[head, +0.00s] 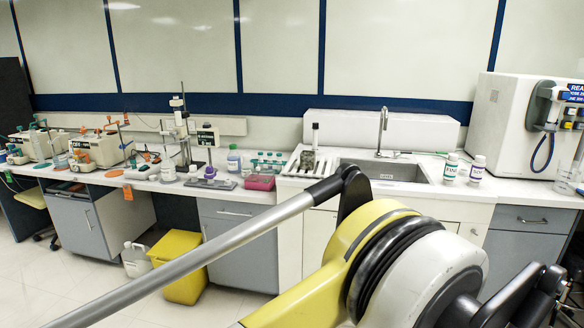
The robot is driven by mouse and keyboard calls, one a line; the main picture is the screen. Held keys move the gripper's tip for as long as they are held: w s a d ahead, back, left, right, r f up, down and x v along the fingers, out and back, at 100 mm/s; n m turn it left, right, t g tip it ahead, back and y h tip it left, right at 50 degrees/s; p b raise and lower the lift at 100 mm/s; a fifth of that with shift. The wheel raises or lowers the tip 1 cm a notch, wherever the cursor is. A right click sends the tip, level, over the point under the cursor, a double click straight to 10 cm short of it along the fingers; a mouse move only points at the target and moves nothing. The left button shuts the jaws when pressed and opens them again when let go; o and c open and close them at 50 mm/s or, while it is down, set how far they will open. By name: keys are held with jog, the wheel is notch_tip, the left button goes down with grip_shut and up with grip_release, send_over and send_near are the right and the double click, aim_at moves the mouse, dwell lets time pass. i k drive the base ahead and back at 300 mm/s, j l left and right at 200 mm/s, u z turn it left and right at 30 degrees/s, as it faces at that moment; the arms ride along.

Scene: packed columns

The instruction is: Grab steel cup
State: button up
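I cannot make out a steel cup for certain. A small greyish item (307,160) stands on the counter left of the sink, too small to identify. My arm fills the lower middle and right of the head view, with a grey tube, a yellow link and a white and black joint. Black jointed parts at the lower right edge may belong to my gripper (530,296). Its fingertips do not show clearly, so I cannot tell whether it is open or shut. My arm hides parts of the cabinets and floor.
A sink (388,171) with a tall faucet (382,128) is set in the counter. Two white bottles, one green-labelled (450,168) and one purple-labelled (477,170), stand right of it. A yellow bin (178,268) stands on the floor.

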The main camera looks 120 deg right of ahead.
aim_at(308, 158)
jog(key=z, duration=4.2)
jog(key=i+j+u, duration=0.1)
jog(key=i+j, duration=0.15)
jog(key=i, duration=0.25)
jog(key=i+j, duration=0.25)
jog(key=i, duration=0.3)
jog(key=i+j+u, duration=0.15)
jog(key=i, duration=0.4)
jog(key=i+j+u, duration=0.1)
jog(key=i, duration=0.45)
jog(key=j, duration=0.1)
